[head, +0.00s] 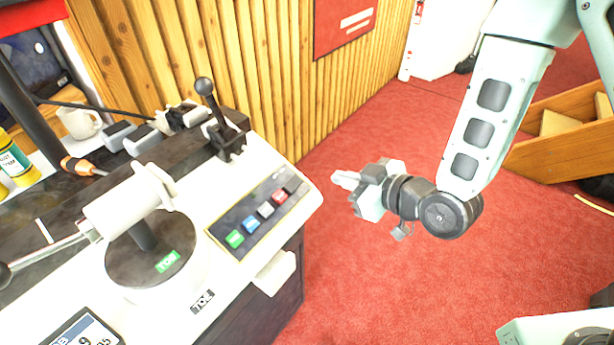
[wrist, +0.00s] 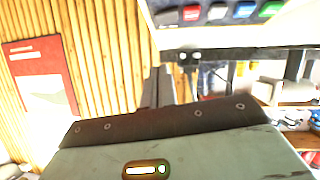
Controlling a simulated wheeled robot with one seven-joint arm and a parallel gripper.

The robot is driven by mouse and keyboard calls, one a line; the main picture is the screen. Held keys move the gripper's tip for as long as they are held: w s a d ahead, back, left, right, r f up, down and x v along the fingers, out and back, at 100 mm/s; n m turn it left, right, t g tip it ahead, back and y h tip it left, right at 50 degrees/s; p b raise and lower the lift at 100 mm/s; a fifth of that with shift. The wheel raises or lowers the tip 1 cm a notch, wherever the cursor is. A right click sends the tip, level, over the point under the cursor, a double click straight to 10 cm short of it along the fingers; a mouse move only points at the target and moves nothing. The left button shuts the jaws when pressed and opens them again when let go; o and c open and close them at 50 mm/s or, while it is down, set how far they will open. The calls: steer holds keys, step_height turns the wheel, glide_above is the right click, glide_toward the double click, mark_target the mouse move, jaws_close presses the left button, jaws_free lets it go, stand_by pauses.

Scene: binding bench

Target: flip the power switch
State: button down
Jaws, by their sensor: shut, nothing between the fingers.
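The bench holds a dark button panel (head: 260,212) with a row of green, blue, white, red and dark grey buttons. A black lever switch (head: 213,112) with a ball knob stands upright behind the panel. No label shows which of these is the power switch. My gripper (head: 343,180) is shut and empty, in the air to the right of the panel and apart from it, pointing left toward the bench. In the wrist view the panel's buttons (wrist: 243,10) show at the top edge, beyond my gripper's fingers (wrist: 165,87). The lever is not in the wrist view.
A white cylinder with a handle (head: 125,205) stands on a round dark base at the bench's left. A slatted wood wall (head: 250,70) backs the bench.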

steer(key=shift+w+f, duration=0.1)
steer(key=b, duration=0.3)
glide_toward(297, 176)
step_height(297, 176, up, 2)
steer(key=w+a, duration=0.2)
steer(key=a, duration=0.1)
steer(key=w+f, duration=0.2)
steer(key=shift+a+f, duration=0.4)
steer(key=shift+w+a+f, duration=0.1)
steer(key=shift+w+f, duration=0.1)
steer(key=shift+f, duration=0.35)
steer(key=shift+w+f+g+y+b, duration=0.3)
steer(key=shift+w+f+y, duration=0.1)
steer(key=shift+f, duration=0.1)
steer(key=shift+s+r, duration=0.2)
